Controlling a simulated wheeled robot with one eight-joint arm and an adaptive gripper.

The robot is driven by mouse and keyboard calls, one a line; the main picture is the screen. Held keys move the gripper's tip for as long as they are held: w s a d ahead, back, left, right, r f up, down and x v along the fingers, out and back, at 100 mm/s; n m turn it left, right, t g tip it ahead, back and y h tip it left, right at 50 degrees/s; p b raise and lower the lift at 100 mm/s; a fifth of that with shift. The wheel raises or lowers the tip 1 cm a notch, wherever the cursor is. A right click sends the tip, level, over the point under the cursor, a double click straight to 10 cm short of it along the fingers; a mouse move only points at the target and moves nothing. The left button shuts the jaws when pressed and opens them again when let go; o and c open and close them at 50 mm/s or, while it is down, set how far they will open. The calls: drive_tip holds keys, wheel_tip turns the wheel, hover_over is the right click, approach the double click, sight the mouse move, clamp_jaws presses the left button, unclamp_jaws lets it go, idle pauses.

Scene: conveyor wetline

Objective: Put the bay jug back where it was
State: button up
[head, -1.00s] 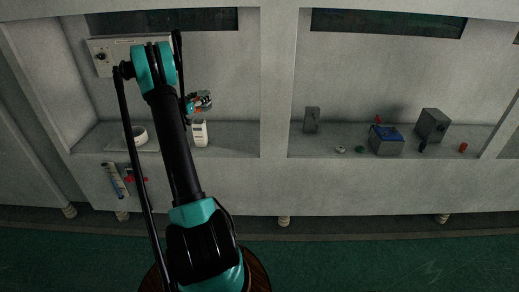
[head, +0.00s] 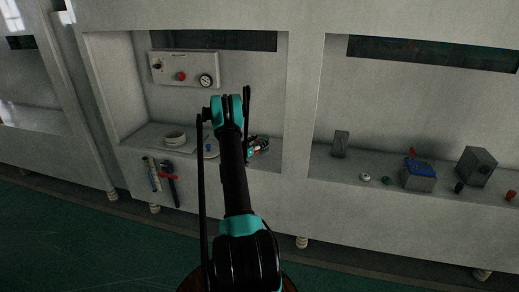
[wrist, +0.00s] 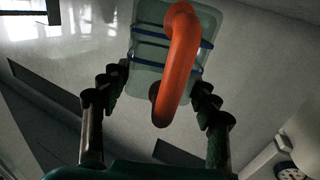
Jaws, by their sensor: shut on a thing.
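The jug (wrist: 148,42) fills the top middle of the wrist view. It has a pale translucent body, blue bands and a thick orange handle (wrist: 180,60). In the head view my gripper (head: 258,148) is at the right part of the left bay, near the shelf (head: 150,135). The jug cannot be made out clearly there, and my arm hides part of the bay. Whether the jug touches the shelf cannot be told.
A control panel (head: 184,68) with a gauge (head: 206,81) is above. Tools (head: 168,183) hang below. The right bay holds a blue-topped box (head: 418,176), grey blocks (head: 477,167) and small items. A pillar (head: 303,110) separates the bays.

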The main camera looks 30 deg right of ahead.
drive_tip(key=shift+f, duration=2.3)
drive_tip(key=shift+f, duration=0.1)
drive_tip(key=o, duration=1.3)
drive_tip(key=shift+a, duration=0.15)
